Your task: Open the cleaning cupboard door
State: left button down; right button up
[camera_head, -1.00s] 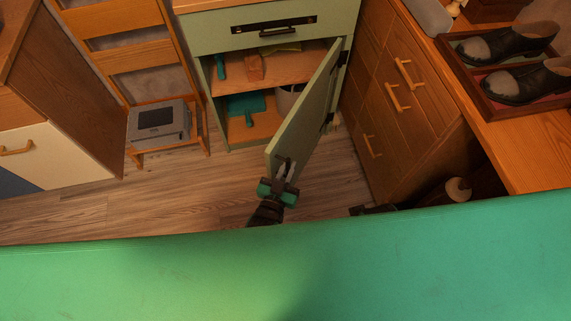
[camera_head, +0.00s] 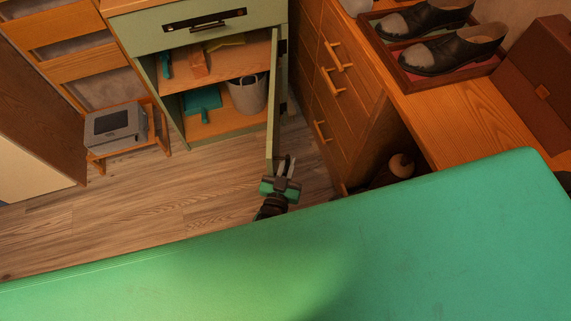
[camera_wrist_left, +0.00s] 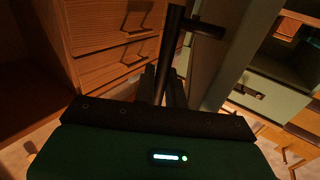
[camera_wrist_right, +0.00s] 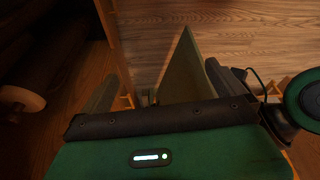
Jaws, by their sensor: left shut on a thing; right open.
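The cleaning cupboard (camera_head: 182,103) is pale green, under a drawer with a dark handle. Its door (camera_head: 273,110) stands wide open, seen nearly edge-on in the head view. My left gripper (camera_head: 285,165) is at the door's near end. In the left wrist view the door (camera_wrist_left: 207,55) is a grey-green panel with a dark bar handle (camera_wrist_left: 170,52); my left fingers are shut on this handle, their contact partly hidden. My right gripper (camera_wrist_right: 160,78) is open, its fingers apart around a greenish panel (camera_wrist_right: 184,75); I cannot tell whether they touch it.
Inside the cupboard are a grey bucket (camera_head: 247,95), a teal dustpan (camera_head: 203,102) and an orange-brown item (camera_head: 199,65). A wooden drawer unit (camera_head: 335,95) stands close right of the door. A chair with a grey box (camera_head: 115,128) stands left. Floor (camera_head: 150,210) before the cupboard is clear.

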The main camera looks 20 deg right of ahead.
pick_arm(q)
jog(key=c, duration=1.8)
grip_release()
pick_arm(e)
jog(key=shift+a, duration=0.1)
pick_arm(q)
jog(key=shift+p+v, duration=0.4)
jog(key=shift+v, duration=6.45)
pick_arm(e)
jog(key=shift+f, duration=0.95)
pick_arm(q)
jog(key=shift+a, duration=0.1)
